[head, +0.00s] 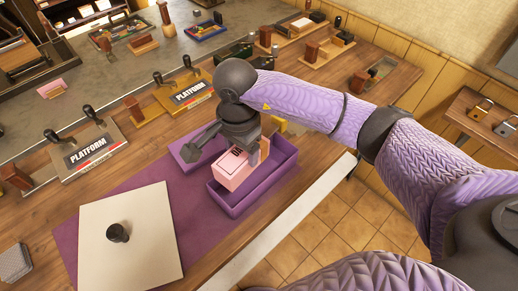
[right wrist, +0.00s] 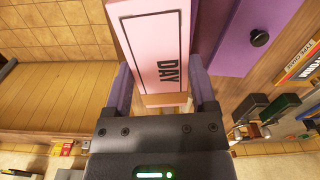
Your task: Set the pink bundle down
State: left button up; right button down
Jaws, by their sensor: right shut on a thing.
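The pink bundle (head: 235,172) is a block with a dark-outlined label. In the right wrist view the bundle (right wrist: 152,50) shows the word DAY. My right gripper (head: 252,148) is shut on it, with one finger on each side in the wrist view (right wrist: 162,92). In the head view the bundle is over or partly inside the open purple tray (head: 232,207), tilted in the picture. I cannot tell whether its underside touches the tray floor. My left gripper is not in view.
A purple mat (head: 72,232) lies under the tray, with a white board (head: 145,215) carrying a black knob (head: 118,233). Another purple piece (head: 192,152) is behind the tray. PLATFORM stamp blocks (head: 90,150) stand at the back left. The table's front edge is close to the tray.

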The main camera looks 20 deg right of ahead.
jog(key=shift+w+a+m, duration=0.1)
jog(key=shift+a+m, duration=0.05)
jog(key=shift+m, duration=0.45)
jog(key=b, duration=0.2)
send_over(244, 188)
notch_tip(244, 188, down, 11)
jog(key=shift+r, duration=0.2)
jog(key=shift+r+p, duration=0.1)
jog(key=shift+p, duration=0.2)
jog(key=shift+c, duration=0.8)
grip_release()
jog(key=shift+r, duration=0.25)
notch_tip(244, 188, up, 11)
jog(key=shift+r+p, duration=0.1)
jog(key=shift+p, duration=0.7)
jog(key=shift+r, duration=0.2)
